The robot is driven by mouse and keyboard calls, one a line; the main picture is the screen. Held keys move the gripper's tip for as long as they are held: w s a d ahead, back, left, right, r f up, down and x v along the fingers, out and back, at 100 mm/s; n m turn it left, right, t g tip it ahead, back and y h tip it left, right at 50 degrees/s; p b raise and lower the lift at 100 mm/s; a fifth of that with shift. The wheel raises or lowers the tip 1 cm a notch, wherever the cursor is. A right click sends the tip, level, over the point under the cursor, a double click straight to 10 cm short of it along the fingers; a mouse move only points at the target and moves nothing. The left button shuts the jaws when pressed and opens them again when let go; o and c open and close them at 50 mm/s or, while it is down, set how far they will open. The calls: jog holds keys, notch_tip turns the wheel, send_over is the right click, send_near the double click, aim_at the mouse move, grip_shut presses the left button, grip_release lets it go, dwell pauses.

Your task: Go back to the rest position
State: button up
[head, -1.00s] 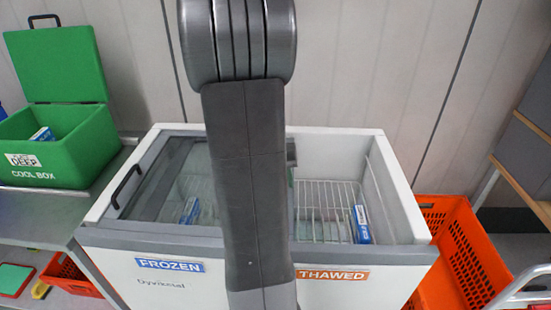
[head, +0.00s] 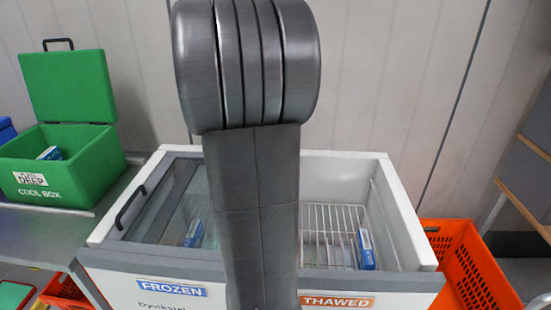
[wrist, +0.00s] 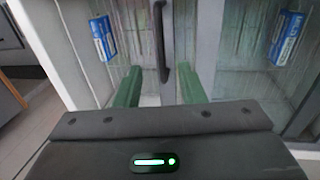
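My gripper (wrist: 160,88) shows in the wrist view with its two green fingers apart and nothing between them. It is over the chest freezer, and a dark bar handle (wrist: 160,45) lies beyond the fingertips. In the head view my own arm hides the gripper. The white chest freezer (head: 400,205) stands in the middle, with a FROZEN label on its left and a THAWED label on its right. A glass lid (head: 160,215) covers the left part, and the right part is uncovered.
A blue-white box (head: 366,248) lies in the thawed side and another (head: 194,233) under the glass. An open green cool box (head: 90,165) stands on the grey counter (head: 50,235) at left. An orange tote (head: 465,265) is at the right of the freezer.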

jog(key=d+f, duration=0.1)
jog(key=f, duration=0.8)
jog(key=d+f, duration=0.1)
jog(key=f, duration=0.3)
jog(key=shift+s+d+f+b, duration=0.2)
jog(key=shift+d+f+b, duration=0.1)
jog(key=shift+d+b, duration=0.05)
jog(key=shift+d, duration=0.15)
jog(key=shift+r, duration=0.15)
